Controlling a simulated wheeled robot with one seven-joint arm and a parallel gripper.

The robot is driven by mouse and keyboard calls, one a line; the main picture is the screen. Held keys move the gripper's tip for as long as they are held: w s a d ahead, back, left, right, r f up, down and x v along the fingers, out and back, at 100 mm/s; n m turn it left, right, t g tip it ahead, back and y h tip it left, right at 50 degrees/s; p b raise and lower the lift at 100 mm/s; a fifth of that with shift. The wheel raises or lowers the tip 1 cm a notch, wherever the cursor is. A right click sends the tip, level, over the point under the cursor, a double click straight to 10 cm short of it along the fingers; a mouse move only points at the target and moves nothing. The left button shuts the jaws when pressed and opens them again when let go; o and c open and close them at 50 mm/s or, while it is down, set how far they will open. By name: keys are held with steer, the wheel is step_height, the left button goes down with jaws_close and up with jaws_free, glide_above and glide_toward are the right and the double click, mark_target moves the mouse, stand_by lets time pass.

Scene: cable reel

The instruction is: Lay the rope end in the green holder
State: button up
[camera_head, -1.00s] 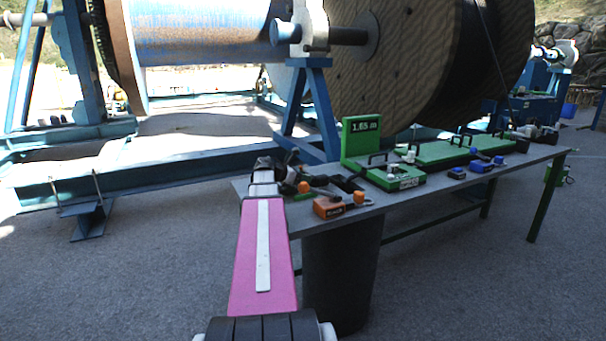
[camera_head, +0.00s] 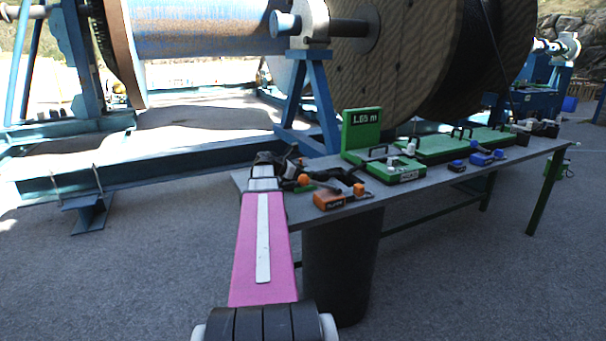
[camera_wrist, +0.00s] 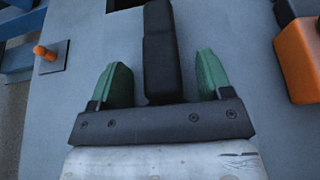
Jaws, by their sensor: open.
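My gripper (camera_wrist: 161,82) is open above the table's left end, its two green fingertips apart. A black bar-shaped object (camera_wrist: 160,45) lies between the fingertips in the wrist view, and a gap shows on both sides of it. I cannot tell what it belongs to. In the head view my gripper (camera_head: 268,165) is beside a cluster of dark tools. Green fixtures stand further right on the table: one with an upright length sign (camera_head: 361,130) and a long green one (camera_head: 437,148). I cannot tell which is the holder. I cannot make out the rope end clearly.
The grey table (camera_head: 415,183) carries an orange-and-black tool (camera_head: 329,199) and small blue items (camera_head: 482,158). An orange-topped peg (camera_wrist: 42,52) is left in the wrist view. A large wooden reel (camera_head: 400,70) and blue frame (camera_head: 322,100) stand behind the table.

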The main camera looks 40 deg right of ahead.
steer(key=v, duration=1)
steer(key=shift+a+r, duration=0.1)
steer(key=shift+a, duration=0.15)
